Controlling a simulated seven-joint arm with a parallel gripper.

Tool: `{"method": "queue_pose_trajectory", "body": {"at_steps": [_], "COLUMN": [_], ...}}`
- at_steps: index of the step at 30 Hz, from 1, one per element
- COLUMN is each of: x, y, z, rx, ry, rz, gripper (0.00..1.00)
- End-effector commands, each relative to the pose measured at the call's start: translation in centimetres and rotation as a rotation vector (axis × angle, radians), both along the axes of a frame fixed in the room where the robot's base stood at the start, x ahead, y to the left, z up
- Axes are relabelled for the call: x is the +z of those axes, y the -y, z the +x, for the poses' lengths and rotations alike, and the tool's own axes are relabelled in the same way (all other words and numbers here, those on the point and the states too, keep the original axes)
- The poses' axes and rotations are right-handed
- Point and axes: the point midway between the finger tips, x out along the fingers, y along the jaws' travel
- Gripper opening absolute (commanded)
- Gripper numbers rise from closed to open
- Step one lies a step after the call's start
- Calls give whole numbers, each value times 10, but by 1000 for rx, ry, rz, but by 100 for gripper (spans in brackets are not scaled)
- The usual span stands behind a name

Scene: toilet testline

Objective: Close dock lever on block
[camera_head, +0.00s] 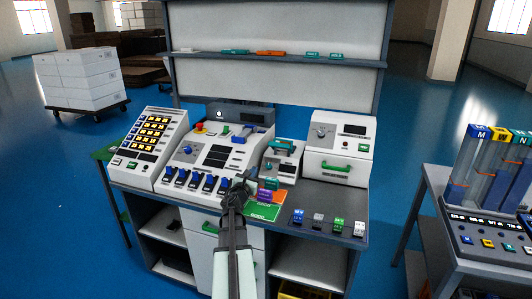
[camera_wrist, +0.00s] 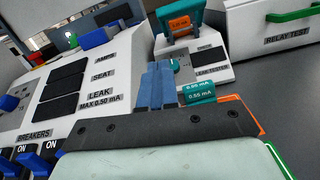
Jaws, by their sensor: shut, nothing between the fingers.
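The white leak tester dock (camera_head: 281,163) stands on the bench, right of the large console. Its teal lever (camera_head: 282,146) shows at the top of the dock; in the wrist view the teal lever (camera_wrist: 177,14) frames an orange block (camera_wrist: 180,25) at the top. Whether the lever touches the block is unclear. A teal block (camera_wrist: 200,93) marked 0.55 mA is in front of the dock. My gripper (camera_head: 238,186) is in front of the dock, at its left. Its blue fingers (camera_wrist: 157,86) are together and empty, apart from the lever.
The console (camera_head: 215,160) with blue breaker switches is at the left. The relay test box (camera_head: 339,150) with a green handle is at the right. Purple and orange blocks (camera_head: 266,196) lie near a green card (camera_head: 262,212). Several small blocks stand at the bench's front right.

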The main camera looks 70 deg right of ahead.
Motion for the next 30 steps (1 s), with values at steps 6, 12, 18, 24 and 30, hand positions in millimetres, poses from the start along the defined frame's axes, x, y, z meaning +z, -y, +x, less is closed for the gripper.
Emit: {"method": "queue_pose_trajectory", "body": {"at_steps": [6,12,18,24,30], "x": [-9,-10,-9,-9,-6], "y": [14,14,14,24,47], "z": [-7,-8,-8,-7,-7], "rx": [-9,-9,-10,-10,-11], "ry": [-118,-126,-124,-123,-122], "rz": [-6,-7,-7,-7,-8], "gripper": [0,0,0,0,0]}}
